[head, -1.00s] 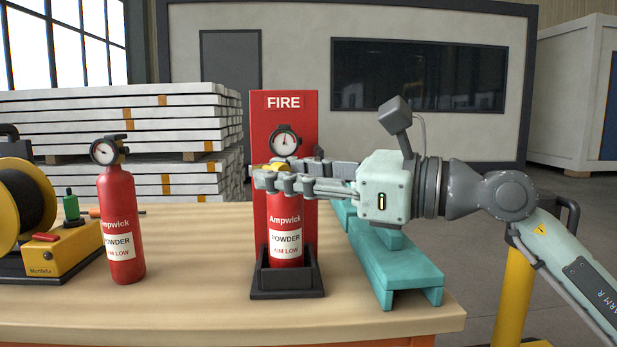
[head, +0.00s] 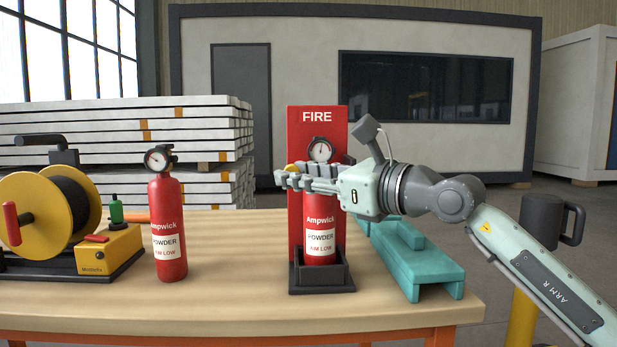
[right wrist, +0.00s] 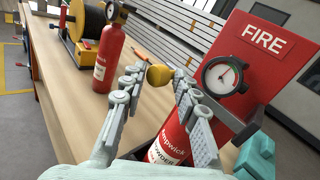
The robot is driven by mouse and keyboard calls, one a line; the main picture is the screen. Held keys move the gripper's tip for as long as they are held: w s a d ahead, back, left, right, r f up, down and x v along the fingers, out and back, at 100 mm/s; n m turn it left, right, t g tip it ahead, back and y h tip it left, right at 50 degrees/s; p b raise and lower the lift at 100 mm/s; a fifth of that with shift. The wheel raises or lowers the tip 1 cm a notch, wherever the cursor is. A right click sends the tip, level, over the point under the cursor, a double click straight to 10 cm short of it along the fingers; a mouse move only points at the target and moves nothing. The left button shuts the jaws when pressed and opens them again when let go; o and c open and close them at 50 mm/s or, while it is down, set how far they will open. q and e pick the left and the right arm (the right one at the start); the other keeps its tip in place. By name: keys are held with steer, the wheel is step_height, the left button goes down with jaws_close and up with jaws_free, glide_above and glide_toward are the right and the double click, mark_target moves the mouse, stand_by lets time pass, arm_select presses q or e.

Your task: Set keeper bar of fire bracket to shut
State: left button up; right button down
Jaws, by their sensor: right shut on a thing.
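The red fire bracket (head: 298,130) stands on the table with a black foot cup (head: 322,286). A red extinguisher (head: 320,240) with a round gauge stands upright in it. My right gripper (head: 289,177) reaches across the extinguisher's front from the right, just below the gauge. It is shut on the keeper bar's yellow knob (right wrist: 160,75), which shows between its fingertips in the right wrist view. In the head view the knob (head: 293,168) sits left of the extinguisher's neck. The rest of the bar is mostly hidden behind my fingers. My left gripper is not in view.
A second red extinguisher (head: 168,230) stands free on the table to the left. A yellow cable reel (head: 38,215) is farther left. A teal channel piece (head: 425,262) lies right of the bracket, under my right arm. The table front is clear.

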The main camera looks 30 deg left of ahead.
steer(key=shift+s+a+r, duration=0.25)
steer(key=shift+s+a, duration=0.2)
steer(key=shift+a, duration=0.05)
steer(key=c, duration=1.4)
jaws_free()
steer(key=shift+w+a, duration=0.1)
steer(key=shift+o, duration=0.5)
steer(key=shift+a+f, duration=0.15)
steer(key=shift+a, duration=0.2)
steer(key=v, duration=1.2)
steer(key=shift+w+d, duration=0.35)
